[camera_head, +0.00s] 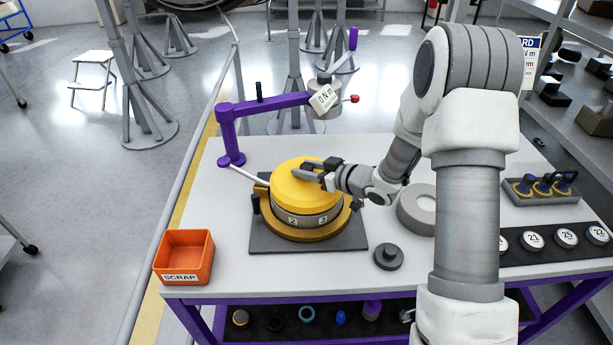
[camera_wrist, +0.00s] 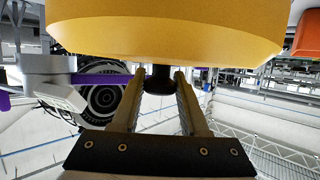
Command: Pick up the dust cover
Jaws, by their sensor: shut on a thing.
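The dust cover (camera_head: 297,188) is a round yellow cap with a black knob on top. It sits on or just above a grey ring marked with numbers (camera_head: 306,218); I cannot tell if there is a gap. My gripper (camera_head: 312,170) reaches over the cover from the right. In the wrist view the cover (camera_wrist: 165,35) fills the top of the picture, and my gripper (camera_wrist: 160,82) has its two fingers shut on the black knob (camera_wrist: 159,78). The ring rests in a yellow-orange base on a dark square plate (camera_head: 275,243).
An orange SCRAP bin (camera_head: 184,257) stands at the table's front left. A purple jib arm (camera_head: 262,105) stands behind the cover, its hanging head behind my gripper. A grey ring (camera_head: 418,208), a small dark knobbed part (camera_head: 388,257) and numbered discs (camera_head: 548,238) lie to the right.

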